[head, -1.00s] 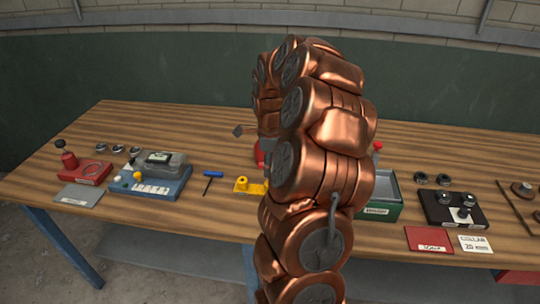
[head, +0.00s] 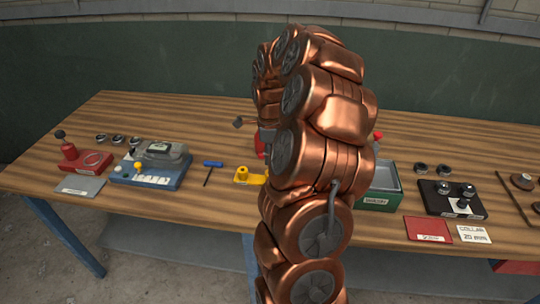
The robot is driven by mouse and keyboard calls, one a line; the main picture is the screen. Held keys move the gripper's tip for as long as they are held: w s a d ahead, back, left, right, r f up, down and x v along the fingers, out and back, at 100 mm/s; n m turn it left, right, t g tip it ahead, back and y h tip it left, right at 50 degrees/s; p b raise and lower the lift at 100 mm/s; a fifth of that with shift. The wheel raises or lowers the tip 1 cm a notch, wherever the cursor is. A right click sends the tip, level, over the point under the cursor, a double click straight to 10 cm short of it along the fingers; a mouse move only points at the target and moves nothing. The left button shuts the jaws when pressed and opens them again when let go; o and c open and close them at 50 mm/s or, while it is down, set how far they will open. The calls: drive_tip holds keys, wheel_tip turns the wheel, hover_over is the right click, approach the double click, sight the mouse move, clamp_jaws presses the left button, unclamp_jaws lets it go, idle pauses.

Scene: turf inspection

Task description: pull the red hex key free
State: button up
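No red hex key can be made out for certain. A red object (head: 260,146) shows in part at the left edge of my copper arm, the rest hidden behind it. A red knob (head: 377,136) stands just right of the arm, above a green tray (head: 385,202); what it belongs to is hidden. A blue-handled T-shaped key (head: 212,165) lies on the bench, left of a yellow holder (head: 248,177). My gripper (head: 239,123) is mostly hidden behind my arm; only a small dark tip pokes out to the left, above the bench. Its opening cannot be seen.
On the wooden bench (head: 110,125), a blue device (head: 150,178) and a red stand with a lever (head: 80,159) are at left. A black block with knobs (head: 452,200), a red card (head: 427,229) and a white label card (head: 472,234) are at right. The back left is clear.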

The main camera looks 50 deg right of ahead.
clamp_jaws()
drive_tip(key=shift+r+b, duration=0.4)
drive_tip(key=shift+r, duration=2)
drive_tip(key=shift+r, duration=2.45)
